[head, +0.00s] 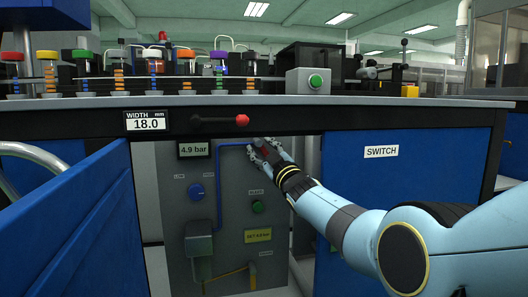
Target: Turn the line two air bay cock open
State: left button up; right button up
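The air panel (225,215) stands in the open bay under the bench. A blue pipe (219,175) runs up it and across to the right, towards my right gripper. My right gripper (262,152) reaches in from the right to the panel's upper right, over the pipe's end. A small reddish part shows among its fingers. I cannot tell whether this is the cock's handle or whether the fingers touch it; the hand hides most of that spot. The finger opening is unclear. My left gripper is out of view.
The panel also carries a display reading 4.9 bar (194,150), a blue knob (196,192), a green button (257,207) and a yellow label (257,236). A red-ended lever (242,120) sits on the bench front. An open blue door (85,235) stands at the left.

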jog(key=v, duration=0.7)
jog(key=shift+s, duration=0.25)
jog(key=shift+d+f, duration=0.1)
jog(key=shift+c, duration=0.3)
